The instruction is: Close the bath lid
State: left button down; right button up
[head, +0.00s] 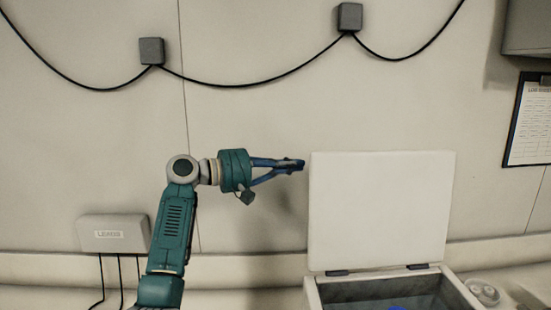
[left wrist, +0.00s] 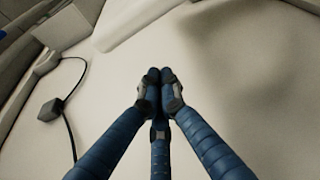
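The bath lid (head: 380,208) is a white panel standing upright, open, on dark hinges at the back of the bath (head: 313,292). The bath is a white box with a dark inside and something blue in it, at the lower right of the head view. My left gripper (head: 302,165) is just left of the lid's upper left edge, pointing right. In the left wrist view the blue fingers (left wrist: 159,76) have their tips together with nothing seen between them. Whether they touch the lid is unclear. My right gripper is in neither view.
A grey box labelled LEMIS (head: 113,234) is on the wall at left, with cables below. A clipboard (head: 530,120) hangs at right. A small light-coloured object (head: 483,292) lies right of the bath. Black cables run along the upper wall.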

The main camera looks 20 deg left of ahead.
pick_arm(q)
jog(key=d+p, duration=0.1)
jog(key=s+d, duration=0.1)
jog(key=s+p, duration=0.1)
jog(key=shift+s+d+r+p, duration=0.2)
jog(key=shift+d+r+p, duration=0.1)
jog(key=shift+d, duration=0.1)
jog(key=shift+f, duration=0.1)
